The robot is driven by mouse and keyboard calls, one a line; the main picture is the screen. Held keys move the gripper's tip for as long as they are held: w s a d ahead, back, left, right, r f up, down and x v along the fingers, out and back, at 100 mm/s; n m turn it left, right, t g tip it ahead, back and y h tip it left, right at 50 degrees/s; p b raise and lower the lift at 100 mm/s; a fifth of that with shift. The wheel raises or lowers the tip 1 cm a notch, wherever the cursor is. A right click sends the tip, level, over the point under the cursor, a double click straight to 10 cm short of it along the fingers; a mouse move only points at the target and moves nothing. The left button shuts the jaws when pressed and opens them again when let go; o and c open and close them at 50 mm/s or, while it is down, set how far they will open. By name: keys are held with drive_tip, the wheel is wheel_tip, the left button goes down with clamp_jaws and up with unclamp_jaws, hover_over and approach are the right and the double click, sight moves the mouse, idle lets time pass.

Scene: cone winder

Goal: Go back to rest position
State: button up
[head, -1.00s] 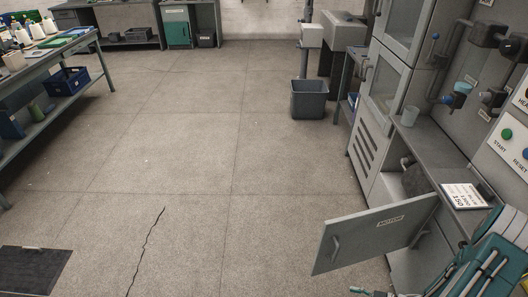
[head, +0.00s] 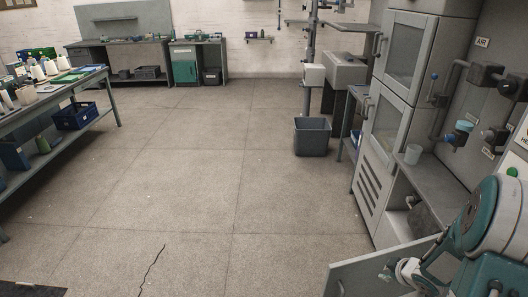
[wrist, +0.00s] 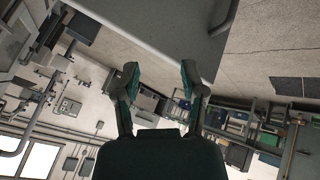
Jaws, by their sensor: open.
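My gripper (wrist: 158,78) shows in the wrist view with its two teal-tipped fingers spread apart and nothing between them. In that view the picture is turned over, and a grey panel (wrist: 160,22) lies just beyond the fingertips; I cannot tell the gap to it. In the head view my teal arm is at the lower right, beside the cone winder cabinet (head: 398,75). The open cabinet door (head: 375,268) sticks out at the bottom right, partly behind my arm. The fingertips are hard to make out in the head view.
A work table (head: 58,92) with cones and a blue crate (head: 75,116) stands at the left. A grey bin (head: 312,136) stands on the floor near the cabinet. The middle of the floor is clear.

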drive_tip(key=s+a+r+m+h, duration=0.2)
drive_tip(key=a+r+m, duration=0.1)
drive_tip(key=r, duration=0.7)
drive_tip(key=s+a+r+m+h, duration=0.1)
drive_tip(key=a+r+m+h, duration=0.2)
drive_tip(key=r, duration=0.7)
drive_tip(key=s+a+r+m+g+y, duration=0.1)
drive_tip(key=s+a+r+y, duration=0.1)
drive_tip(key=s+a, duration=0.6)
drive_tip(key=s+a+r+m+y, duration=0.2)
drive_tip(key=s+a+r, duration=0.2)
drive_tip(key=s+a, duration=0.4)
drive_tip(key=shift+s+r+g, duration=0.3)
drive_tip(key=shift+r+g, duration=0.1)
